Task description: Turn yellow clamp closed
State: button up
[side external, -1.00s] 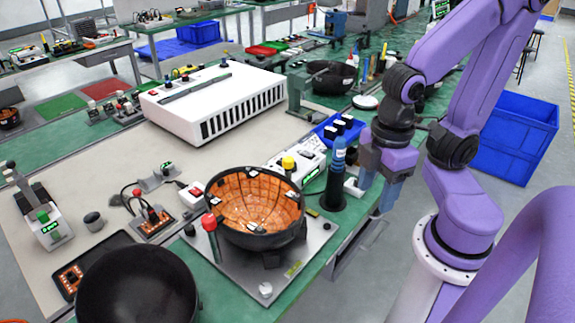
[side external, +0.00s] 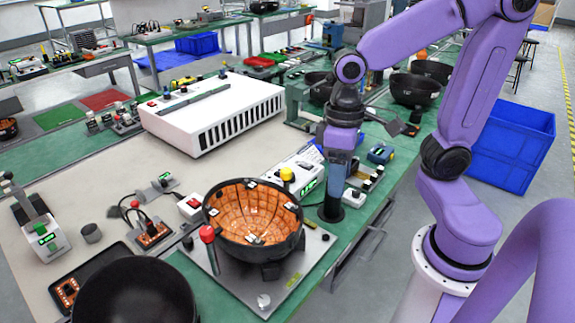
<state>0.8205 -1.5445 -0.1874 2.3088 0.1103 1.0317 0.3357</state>
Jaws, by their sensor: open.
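The yellow clamp (side external: 287,174) shows as a yellow knob just behind the back right rim of the black bowl fixture (side external: 262,245), which has an orange lined inside. Its lower part is hidden behind the rim, so its exact turn is hard to tell. My gripper (side external: 338,176) points down to the right of the yellow clamp, apart from it, over a black stand (side external: 332,209). The jaws are open. They overlap the blue-topped tool of that stand in this view, and whether they touch it cannot be told.
A red-knobbed clamp (side external: 207,234) stands at the bowl's front left. A large white vented unit (side external: 213,110) stands behind. A dark bowl (side external: 135,292) is at the front left.

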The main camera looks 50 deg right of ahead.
aim_at(286, 170)
jog(key=w+d+r+m+y, duration=0.2)
jog(key=w+d+r+m, duration=0.1)
jog(key=w+d+m, duration=0.55)
jog(key=w+d+r+m+y, duration=0.25)
jog(key=w+d+m, duration=0.25)
jog(key=w+m, duration=0.65)
jog(key=shift+m+t+h, duration=0.35)
jog(key=shift+m+t, duration=0.05)
jog(key=shift+m, duration=0.5)
jog(key=x, duration=0.5)
jog(key=s+x, duration=0.1)
jog(key=x, duration=0.5)
jog(key=s+x, duration=0.1)
jog(key=x, duration=0.5)
jog(key=shift+r, duration=0.1)
jog(key=c, duration=1.1)
